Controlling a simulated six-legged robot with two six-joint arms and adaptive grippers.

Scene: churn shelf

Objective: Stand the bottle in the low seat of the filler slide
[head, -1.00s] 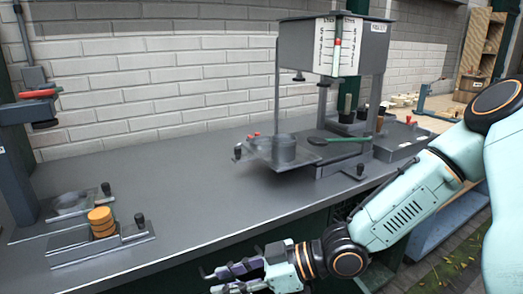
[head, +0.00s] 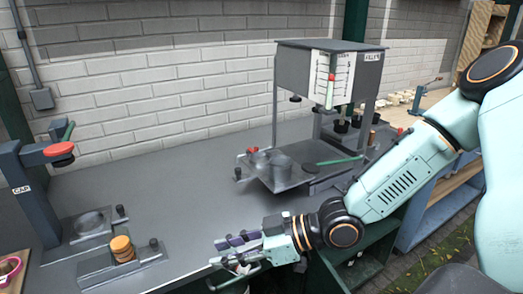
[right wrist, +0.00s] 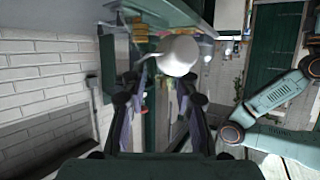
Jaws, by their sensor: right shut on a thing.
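My right gripper (head: 232,250) is at the front edge of the counter, low and left of the filler. It is shut on a pale bottle (head: 236,266), mostly hidden by the fingers in the head view. In the right wrist view the bottle shows as a white rounded shape (right wrist: 178,56) at the fingertips of the gripper (right wrist: 160,85). The filler slide (head: 268,182) is a grey tray under the filler's left side, with round seats on it. I cannot tell which seat is low. My left gripper is not in view.
The filler (head: 325,70) stands on posts at the back, with a green-handled paddle (head: 335,162) beside the slide. At left are the cap press (head: 35,185) and a stack of orange discs (head: 122,247) on a small slide. The middle of the counter (head: 180,190) is clear.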

